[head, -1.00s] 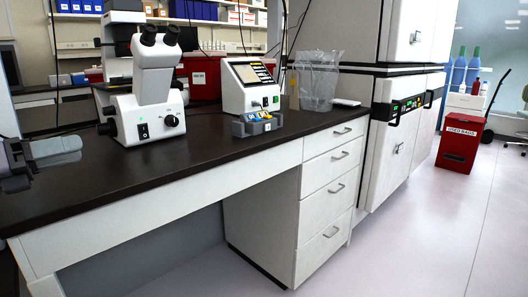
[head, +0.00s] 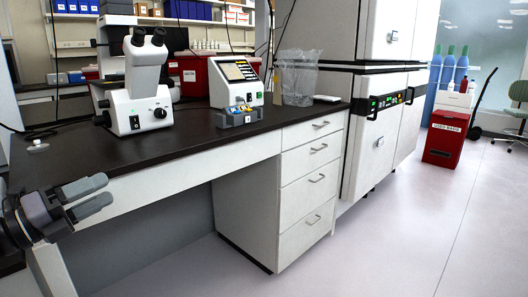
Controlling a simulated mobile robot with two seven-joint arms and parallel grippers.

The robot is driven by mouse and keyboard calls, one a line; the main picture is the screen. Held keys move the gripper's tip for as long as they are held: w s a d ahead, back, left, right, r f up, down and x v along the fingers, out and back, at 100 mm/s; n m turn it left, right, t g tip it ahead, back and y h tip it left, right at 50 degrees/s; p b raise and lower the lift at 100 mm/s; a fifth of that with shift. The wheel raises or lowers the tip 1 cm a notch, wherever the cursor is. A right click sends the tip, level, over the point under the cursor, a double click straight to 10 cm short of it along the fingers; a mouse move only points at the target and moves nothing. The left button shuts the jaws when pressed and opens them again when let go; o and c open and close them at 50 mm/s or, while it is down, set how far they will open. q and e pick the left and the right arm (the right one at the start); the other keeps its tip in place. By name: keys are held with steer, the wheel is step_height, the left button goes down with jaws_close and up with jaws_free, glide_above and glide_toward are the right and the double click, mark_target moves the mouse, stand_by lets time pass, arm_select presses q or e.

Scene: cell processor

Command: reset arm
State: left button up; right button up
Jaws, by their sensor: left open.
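My left gripper (head: 90,197) is at the lower left in the head view, in front of the bench's front edge. Its two grey fingers are apart with nothing between them. The black bench top (head: 170,150) holds a white cell processor with a screen (head: 236,82). My right gripper is not in view.
A white microscope (head: 145,80) stands on the bench, left of the processor. A clear bag-like container (head: 298,78) stands to its right. White drawers (head: 308,180) are below the bench. A red bin (head: 447,137) stands on the floor at the right. The floor in front is clear.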

arm_select(q)
steer(key=s+d+f+n+t+y, duration=0.2)
steer(key=d+f+n+y, duration=0.2)
steer(key=f+n, duration=0.9)
steer(key=s+d+f+n+g+y, duration=0.2)
steer(key=s+d+f+n, duration=0.2)
steer(key=s+f+n, duration=0.3)
steer(key=s+d+f+n+g+y, duration=0.25)
steer(key=s+d+f+n, duration=0.2)
steer(key=s+f, duration=0.4)
steer(key=s+d+f+n+g+y, duration=0.1)
steer(key=s+d+f+n+g, duration=0.3)
steer(key=f, duration=0.6)
step_height(320, 180, up, 15)
steer(key=s+a+t+p, duration=0.1)
steer(key=p, duration=1.6)
steer(key=shift+s+a+r+n, duration=0.15)
steer(key=shift+a+r+n, duration=0.05)
steer(key=shift+a+n, duration=0.15)
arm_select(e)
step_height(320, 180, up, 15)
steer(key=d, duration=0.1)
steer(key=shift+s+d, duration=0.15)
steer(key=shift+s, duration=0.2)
arm_select(q)
steer(key=shift+t+p, duration=0.25)
steer(key=shift+p, duration=0.05)
steer(key=shift+c, duration=0.4)
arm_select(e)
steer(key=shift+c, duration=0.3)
